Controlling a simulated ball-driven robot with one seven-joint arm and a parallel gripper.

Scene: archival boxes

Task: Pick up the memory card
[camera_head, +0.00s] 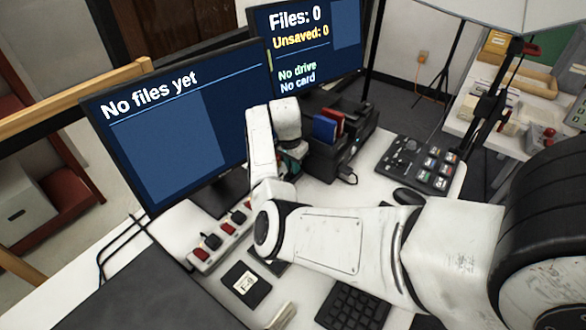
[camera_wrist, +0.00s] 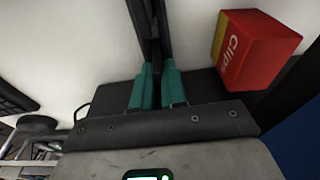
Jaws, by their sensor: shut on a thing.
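A pale card-like piece with a dark marking (camera_head: 246,283) lies on a small black square on the desk at the lower middle of the head view. It may be the memory card, but is too small to identify surely. My gripper shows in part in the head view (camera_head: 294,154), beside the dark desk organizer and well behind that piece. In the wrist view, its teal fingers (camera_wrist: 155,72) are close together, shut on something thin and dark. I cannot tell what the held thing is; it blends with dark upright shapes beyond.
A red Clips box (camera_wrist: 250,50) is right of the fingers. The organizer (camera_head: 322,162) holds red and blue items. Monitors (camera_head: 180,135) stand left and behind; one reads "No card". A power strip (camera_head: 222,240), control panel (camera_head: 418,165), mouse (camera_head: 408,196) and keyboard (camera_head: 352,306) crowd the desk.

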